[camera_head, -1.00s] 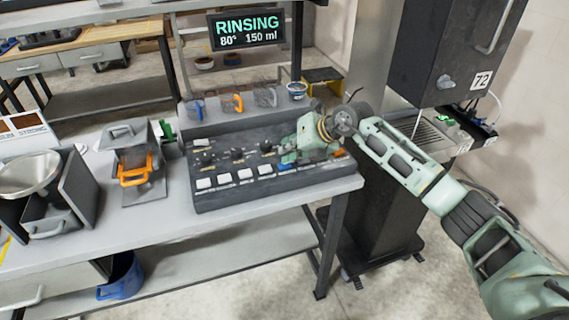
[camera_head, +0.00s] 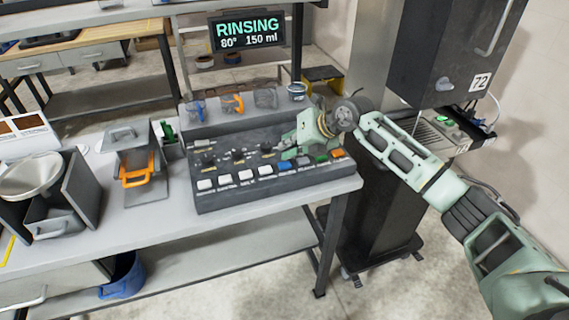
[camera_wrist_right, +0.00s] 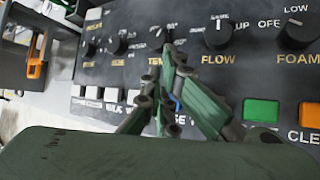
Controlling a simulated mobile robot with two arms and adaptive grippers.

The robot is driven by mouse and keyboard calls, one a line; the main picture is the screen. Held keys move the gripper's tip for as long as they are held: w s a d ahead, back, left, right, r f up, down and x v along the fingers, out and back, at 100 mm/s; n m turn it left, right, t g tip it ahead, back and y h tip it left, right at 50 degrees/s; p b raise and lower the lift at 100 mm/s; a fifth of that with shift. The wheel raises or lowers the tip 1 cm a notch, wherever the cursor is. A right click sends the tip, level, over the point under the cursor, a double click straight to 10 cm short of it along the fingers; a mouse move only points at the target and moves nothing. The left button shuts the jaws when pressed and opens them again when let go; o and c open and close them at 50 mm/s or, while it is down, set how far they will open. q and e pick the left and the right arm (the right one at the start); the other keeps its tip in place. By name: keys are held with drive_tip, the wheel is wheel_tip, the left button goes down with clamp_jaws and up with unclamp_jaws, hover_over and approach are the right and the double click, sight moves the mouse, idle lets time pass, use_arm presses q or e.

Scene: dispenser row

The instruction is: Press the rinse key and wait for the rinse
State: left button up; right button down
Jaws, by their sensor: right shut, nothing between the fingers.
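The display (camera_head: 247,31) above the bench reads RINSING, 80° and 150 ml. I cannot read which key is the rinse key. My right gripper (camera_head: 290,150) is shut and empty, over the panel just behind the blue key and apparently clear of it. My left gripper is out of view.
Black knobs (camera_head: 238,154) line the panel behind the keys. Jugs and a cup (camera_head: 297,91) stand on the ledge behind. A dark machine (camera_head: 440,60) rises right.

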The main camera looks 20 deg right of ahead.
wheel_tip(320, 180, up, 5)
drive_tip(key=p, duration=0.3)
drive_tip(key=shift+f, duration=0.1)
